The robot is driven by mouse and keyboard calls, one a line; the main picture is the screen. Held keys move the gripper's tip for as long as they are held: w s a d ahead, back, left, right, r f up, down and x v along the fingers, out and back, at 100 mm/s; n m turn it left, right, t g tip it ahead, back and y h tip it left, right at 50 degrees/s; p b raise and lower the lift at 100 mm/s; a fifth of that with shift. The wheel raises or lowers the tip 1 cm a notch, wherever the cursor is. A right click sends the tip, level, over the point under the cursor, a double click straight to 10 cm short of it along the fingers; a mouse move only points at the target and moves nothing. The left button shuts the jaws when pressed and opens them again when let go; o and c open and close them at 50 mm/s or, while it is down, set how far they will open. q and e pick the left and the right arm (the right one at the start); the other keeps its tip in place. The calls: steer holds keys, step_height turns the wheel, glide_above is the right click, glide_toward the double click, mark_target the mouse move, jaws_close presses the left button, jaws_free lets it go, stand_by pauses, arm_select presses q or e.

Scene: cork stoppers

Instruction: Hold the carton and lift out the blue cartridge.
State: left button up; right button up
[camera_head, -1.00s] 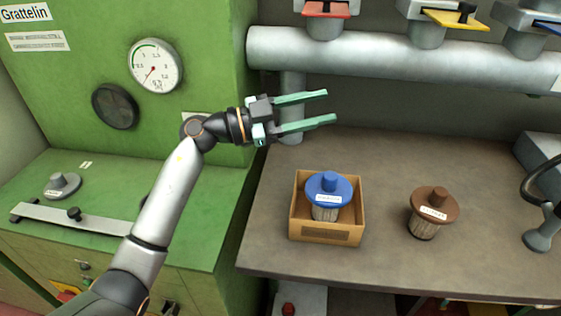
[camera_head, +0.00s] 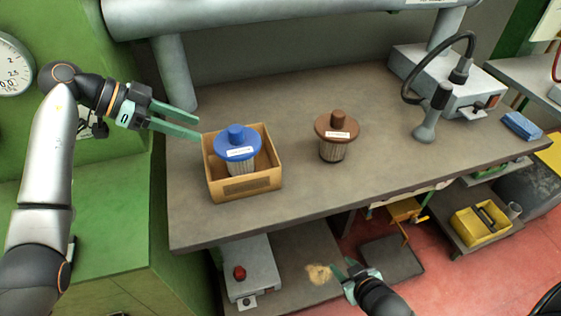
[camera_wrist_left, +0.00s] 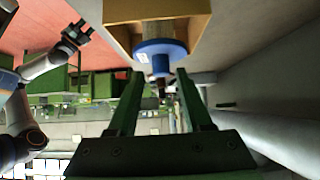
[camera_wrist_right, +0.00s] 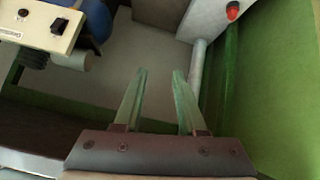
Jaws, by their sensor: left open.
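The brown open carton (camera_head: 245,187) stands near the left end of the grey-brown bench. The blue cartridge (camera_head: 237,151), with a wide blue flanged top and pale ribbed body, sits upright inside it. My left gripper (camera_head: 199,128) is open and empty, its fingertips up and left of the carton, apart from it. The left wrist view shows the carton (camera_wrist_left: 199,30) and cartridge (camera_wrist_left: 160,52) beyond the open fingers (camera_wrist_left: 159,73). My right gripper (camera_head: 343,268) is low, in front of the bench edge, open and empty; its fingers show in the right wrist view (camera_wrist_right: 160,72).
A brown-topped cartridge (camera_head: 334,146) stands on the bench right of the carton. A grey device with a black hose (camera_head: 455,90) is further right, with a blue block (camera_head: 521,126). A thick pipe (camera_head: 173,75) rises behind the carton. The bench between is clear.

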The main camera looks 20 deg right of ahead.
steer(key=w+d+r+m+h, duration=0.15)
steer(key=d+r+h, duration=0.35)
steer(key=d+r, duration=0.55)
steer(key=w+d+r+m+h, duration=0.15)
steer(key=d+r+h, duration=0.55)
steer(key=d, duration=0.7)
step_height(320, 180, up, 9)
steer(key=d+h, duration=0.2)
steer(key=m+t+y, duration=0.4)
steer(key=m+y, duration=1)
steer(key=m, duration=2.1)
glide_toward(271, 142)
steer(key=x, duration=1)
steer(key=shift+f, duration=0.45)
